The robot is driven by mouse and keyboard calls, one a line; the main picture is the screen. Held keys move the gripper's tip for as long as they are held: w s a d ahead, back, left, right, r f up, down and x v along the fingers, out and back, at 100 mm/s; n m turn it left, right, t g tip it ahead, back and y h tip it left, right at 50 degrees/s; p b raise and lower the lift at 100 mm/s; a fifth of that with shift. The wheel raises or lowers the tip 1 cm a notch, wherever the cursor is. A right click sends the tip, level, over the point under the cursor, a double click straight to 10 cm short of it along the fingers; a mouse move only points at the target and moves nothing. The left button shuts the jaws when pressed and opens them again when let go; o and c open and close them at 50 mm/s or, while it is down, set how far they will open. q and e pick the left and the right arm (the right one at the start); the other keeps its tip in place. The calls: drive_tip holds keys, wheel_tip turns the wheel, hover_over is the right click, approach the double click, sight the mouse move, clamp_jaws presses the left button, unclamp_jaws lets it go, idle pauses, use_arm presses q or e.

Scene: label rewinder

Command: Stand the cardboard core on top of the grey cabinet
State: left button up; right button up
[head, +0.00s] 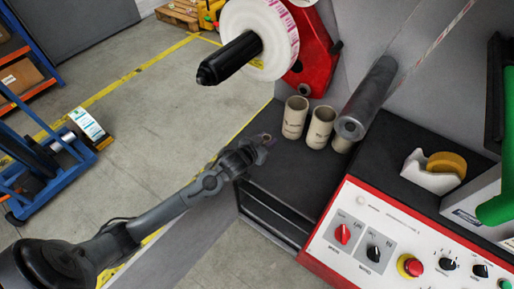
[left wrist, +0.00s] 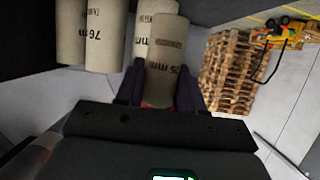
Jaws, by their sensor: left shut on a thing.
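My left gripper (head: 264,141) is shut on a cardboard core (left wrist: 166,75), which stands between its fingers in the left wrist view with printed text facing the camera. In the head view the held core is barely visible at the fingertips. The gripper is over the dark machine top, left of the standing cores. A plain grey surface (head: 190,248), which looks like the grey cabinet, lies below and left of the gripper; whether it is the cabinet's top or side I cannot tell. My right gripper is not in view.
Cores (head: 294,118) stand on the dark top (head: 290,180); another (head: 320,128) is beside them, near a grey roller (head: 368,97). A black spindle (head: 232,58) with a white label roll is above. The red-edged control panel (head: 370,235) is right.

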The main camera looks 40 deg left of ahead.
use_arm(q)
drive_tip(key=shift+a+f+b, duration=0.4)
drive_tip(key=shift+a+f, duration=0.4)
drive_tip(key=shift+f, duration=0.35)
drive_tip(key=shift+a+f+b, duration=0.35)
drive_tip(key=shift+a+f, duration=0.5)
drive_tip(key=shift+f, duration=0.3)
drive_tip(key=shift+a+f+b, duration=0.4)
drive_tip(key=shift+a+f, duration=0.4)
drive_tip(key=shift+f, duration=0.35)
drive_tip(key=shift+s, duration=0.1)
drive_tip(key=shift+f, duration=0.2)
drive_tip(key=o, duration=1)
